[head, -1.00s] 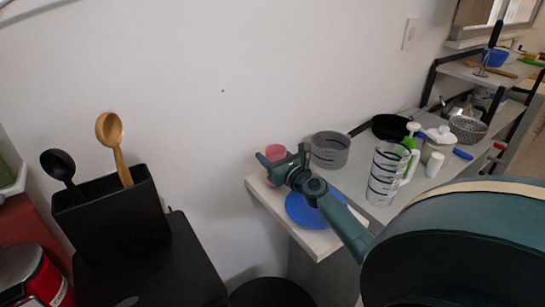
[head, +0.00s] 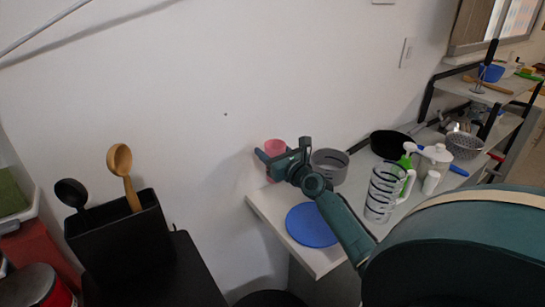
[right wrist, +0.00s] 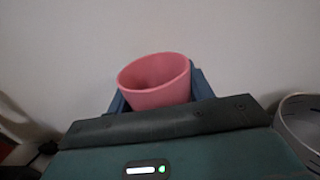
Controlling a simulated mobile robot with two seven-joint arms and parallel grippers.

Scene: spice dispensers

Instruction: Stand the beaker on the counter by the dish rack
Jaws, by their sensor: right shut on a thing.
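The pink beaker (head: 276,147) is held upright or slightly tilted near the wall, above the back left part of the white counter (head: 270,207). My right gripper (head: 268,158) is shut on it. In the right wrist view the pink beaker (right wrist: 157,82) shows its open rim, with blue fingers (right wrist: 160,98) on either side of it. The beaker's lower part is hidden by the gripper. A black-framed rack (head: 470,88) with pale shelves stands at the far right; I cannot tell whether it is the dish rack. My left gripper is not in view.
A blue disc (head: 311,226) lies on the counter's near left end. A grey pot (head: 330,168), a black pan (head: 389,144), a clear banded jug (head: 382,192) and a green pump bottle (head: 406,158) stand farther right. A black utensil holder (head: 120,235) is at left.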

